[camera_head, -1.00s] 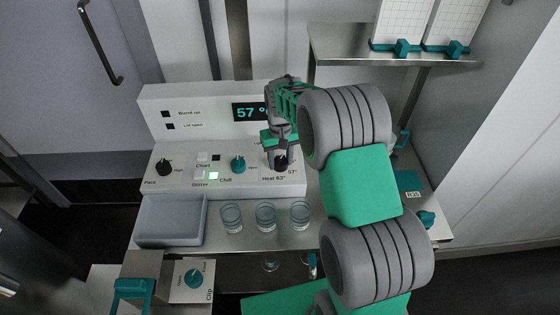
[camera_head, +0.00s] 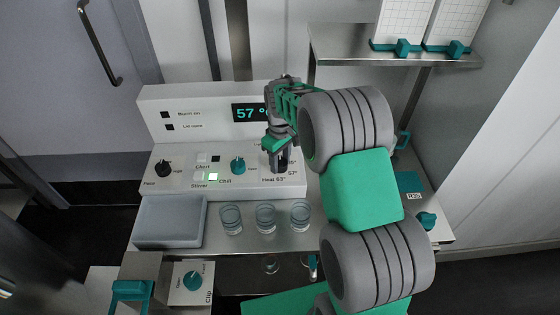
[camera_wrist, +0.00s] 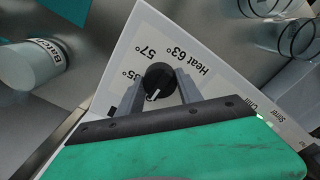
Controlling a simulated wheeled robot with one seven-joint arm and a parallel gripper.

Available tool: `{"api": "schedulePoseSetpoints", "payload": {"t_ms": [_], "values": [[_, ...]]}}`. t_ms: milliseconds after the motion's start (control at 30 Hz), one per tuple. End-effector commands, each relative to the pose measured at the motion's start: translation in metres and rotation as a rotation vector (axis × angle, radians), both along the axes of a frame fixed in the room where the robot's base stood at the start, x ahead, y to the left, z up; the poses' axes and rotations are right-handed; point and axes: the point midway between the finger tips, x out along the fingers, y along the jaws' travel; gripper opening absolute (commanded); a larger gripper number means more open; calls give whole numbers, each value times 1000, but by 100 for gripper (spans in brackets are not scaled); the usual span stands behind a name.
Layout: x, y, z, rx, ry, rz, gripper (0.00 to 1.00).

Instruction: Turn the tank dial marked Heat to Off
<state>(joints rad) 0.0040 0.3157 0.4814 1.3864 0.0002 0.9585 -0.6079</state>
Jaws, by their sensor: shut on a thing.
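The Heat dial (camera_wrist: 160,78) is a black round knob with a white pointer line, on the white tank panel. In the wrist view the pointer aims down and slightly left, away from the "Heat 63°" label and towards my gripper's body. Labels "57°" and "35°" show on its left side; no Off mark is readable. My gripper (camera_wrist: 158,86) is shut on the dial, one finger on each side. In the head view my gripper (camera_head: 279,164) reaches down at the panel's right end and mostly hides the dial.
The panel also carries a black dial (camera_head: 163,168), a teal Chill dial (camera_head: 238,165) and a lit Stirrer switch (camera_head: 213,177). The display (camera_head: 251,113) starts with 57. Glasses (camera_head: 265,217) and a grey tray (camera_head: 170,220) stand in front. A shelf (camera_head: 390,60) is above right.

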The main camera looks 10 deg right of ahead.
Motion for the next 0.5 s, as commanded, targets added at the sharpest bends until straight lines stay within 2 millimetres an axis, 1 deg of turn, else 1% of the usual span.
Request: {"api": "schedulePoseSetpoints", "payload": {"t_ms": [300, 333, 500], "values": [[1, 0, 1, 1, -3, 3, 2], [1, 0, 1, 1, -3, 3, 44], [1, 0, 1, 0, -2, 2, 58]]}}
